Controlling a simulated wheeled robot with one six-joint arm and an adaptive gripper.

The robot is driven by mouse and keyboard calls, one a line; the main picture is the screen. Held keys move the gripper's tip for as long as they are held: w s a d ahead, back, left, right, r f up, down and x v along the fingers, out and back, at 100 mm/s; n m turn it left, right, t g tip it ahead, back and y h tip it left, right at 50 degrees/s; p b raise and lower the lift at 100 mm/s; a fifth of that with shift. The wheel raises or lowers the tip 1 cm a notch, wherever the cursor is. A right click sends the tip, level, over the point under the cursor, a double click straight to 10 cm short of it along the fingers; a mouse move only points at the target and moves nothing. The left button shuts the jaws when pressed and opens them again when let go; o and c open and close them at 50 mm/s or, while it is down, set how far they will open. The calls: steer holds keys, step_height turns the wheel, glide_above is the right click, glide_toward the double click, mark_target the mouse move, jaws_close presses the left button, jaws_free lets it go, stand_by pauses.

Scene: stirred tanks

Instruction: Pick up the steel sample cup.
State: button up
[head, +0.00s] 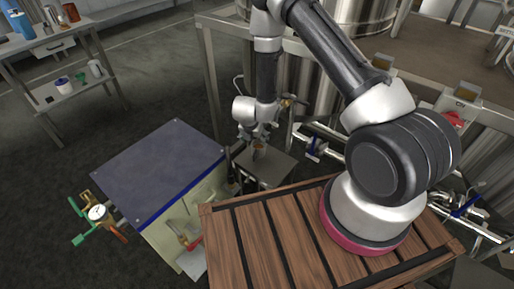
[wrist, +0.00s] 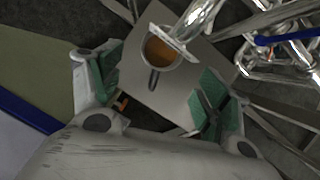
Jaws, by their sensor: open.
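The steel sample cup (wrist: 154,79) stands on a small square metal plate (wrist: 185,80) and holds a brown-orange liquid. In the head view the cup (head: 259,153) shows small beneath my gripper (head: 258,136), on the metal plate (head: 275,168). In the wrist view my gripper (wrist: 158,84) is open, its green-padded fingers spread to the left and right with the cup seen between them. The fingers appear apart from the cup. I cannot tell how far above or short of it they are.
A shiny pipe (wrist: 197,20) comes close to the cup's rim. A blue-topped cabinet (head: 155,165) stands to the left, with a gauge (head: 97,212) beyond it. Steel tank legs (head: 213,80) and pipework (head: 325,140) crowd the back and right.

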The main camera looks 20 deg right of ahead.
mark_target(257, 144)
steer(key=x, duration=0.7)
steer(key=shift+d, duration=0.2)
steer(key=c, duration=1.4)
steer(key=shift+r, duration=0.1)
